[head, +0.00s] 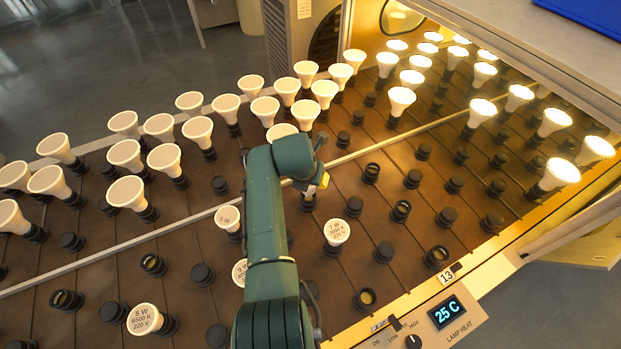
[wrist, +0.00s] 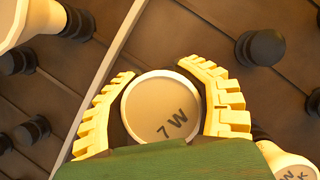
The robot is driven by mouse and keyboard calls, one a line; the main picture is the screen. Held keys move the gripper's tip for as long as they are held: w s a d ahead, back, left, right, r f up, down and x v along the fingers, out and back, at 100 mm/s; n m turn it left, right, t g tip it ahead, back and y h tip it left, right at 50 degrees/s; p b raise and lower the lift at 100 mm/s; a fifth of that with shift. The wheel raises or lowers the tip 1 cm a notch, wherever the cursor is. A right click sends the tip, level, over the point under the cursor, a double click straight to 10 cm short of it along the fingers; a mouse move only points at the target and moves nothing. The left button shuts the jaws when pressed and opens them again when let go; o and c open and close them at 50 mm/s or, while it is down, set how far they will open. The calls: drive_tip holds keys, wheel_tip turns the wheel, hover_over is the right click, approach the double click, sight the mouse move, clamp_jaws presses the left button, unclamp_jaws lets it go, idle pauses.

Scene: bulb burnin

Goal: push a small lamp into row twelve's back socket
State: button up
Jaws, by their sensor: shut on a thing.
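My gripper (wrist: 162,104) is shut around a small white round-faced lamp (wrist: 165,108) marked "7 W", with a yellow padded finger on each side of it. The lamp faces the wrist camera, and its base and whatever is under it are hidden. In the head view my gripper (head: 314,184) is over the middle of the dark socket board (head: 345,268), just on the near side of the long pale divider strip (head: 359,153). The held lamp cannot be made out there. A plate reading "13" (head: 446,276) is on the front edge; a plate to its left is not legible.
Small marked lamps stand close by at the right (head: 337,232) and left (head: 228,218) of my gripper. Empty black sockets (head: 384,252) fill much of the near board. Taller unlit lamps stand beyond the strip, lit ones (head: 561,172) at right. A control panel (head: 452,313) reads "25 C".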

drive_tip(key=shift+f+b, duration=0.7)
drive_tip(key=shift+f, duration=0.25)
drive_tip(key=o, duration=1.4)
drive_tip(key=shift+r, duration=0.1)
drive_tip(key=shift+c, duration=0.2)
drive_tip(key=shift+r, duration=0.1)
drive_tip(key=v, duration=1.1)
drive_tip(key=shift+s+r, duration=0.2)
drive_tip(key=shift+r, duration=0.15)
drive_tip(key=shift+a, duration=0.1)
